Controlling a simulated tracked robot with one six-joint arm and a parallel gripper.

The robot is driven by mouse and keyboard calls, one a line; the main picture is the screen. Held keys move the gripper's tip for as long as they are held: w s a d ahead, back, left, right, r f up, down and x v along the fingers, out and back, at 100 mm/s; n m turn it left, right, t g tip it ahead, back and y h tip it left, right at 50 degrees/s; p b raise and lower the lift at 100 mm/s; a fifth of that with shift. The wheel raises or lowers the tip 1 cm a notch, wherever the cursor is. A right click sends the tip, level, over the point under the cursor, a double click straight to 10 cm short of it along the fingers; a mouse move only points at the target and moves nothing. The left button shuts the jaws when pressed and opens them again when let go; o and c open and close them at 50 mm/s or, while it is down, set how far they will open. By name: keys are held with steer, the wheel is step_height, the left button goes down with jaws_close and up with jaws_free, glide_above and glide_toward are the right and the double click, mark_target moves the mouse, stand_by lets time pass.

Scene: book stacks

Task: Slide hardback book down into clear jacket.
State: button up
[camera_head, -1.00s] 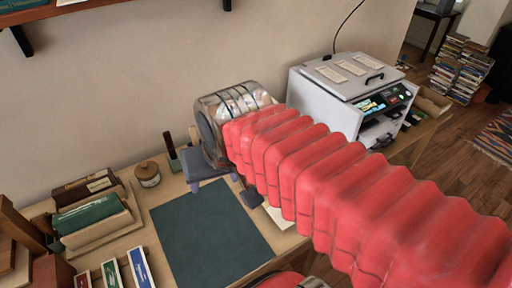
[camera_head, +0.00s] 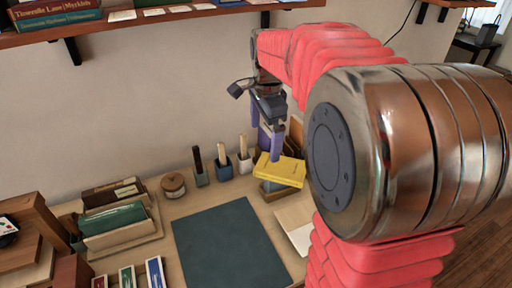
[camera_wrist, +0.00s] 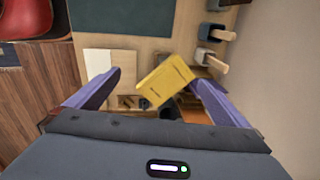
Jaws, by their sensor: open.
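A yellow hardback book (camera_head: 280,171) shows below my gripper in the head view, above a small wooden holder (camera_head: 273,194) at the right part of the desk. In the wrist view the book (camera_wrist: 165,82) lies tilted between my spread fingers, closer to the right one. My gripper (camera_head: 267,146) points down with its purple fingers apart; in the wrist view it (camera_wrist: 155,95) is open, and I cannot tell whether the right finger touches the book. I cannot make out the clear jacket; my arm hides the desk to the right of the book.
A dark mat (camera_head: 228,245) covers the desk's middle. Brush and tool cups (camera_head: 224,168) stand at the wall behind it, beside a round jar (camera_head: 173,184). A pale sheet (camera_head: 297,222) lies right of the mat. Books in a tray (camera_head: 113,220) stand left. A shelf (camera_head: 160,22) overhangs above.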

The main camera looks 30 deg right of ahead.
steer(key=w+d+f+m+g, duration=0.1)
steer(key=w+d+f+m, duration=0.4)
steer(key=d+m, duration=0.3)
steer(key=shift+w+d+f+g+y, duration=0.15)
steer(key=shift+d+f+g+y, duration=0.3)
steer(key=shift+d, duration=0.8)
steer(key=shift+f, duration=0.2)
glide_above(282, 166)
step_height(282, 166, down, 8)
steer(key=shift+a+r, duration=0.1)
steer(key=shift+r, duration=0.1)
steer(key=shift+f, duration=0.4)
steer(key=shift+f, duration=0.15)
steer(key=shift+f, duration=2.45)
steer(key=shift+c, duration=0.5)
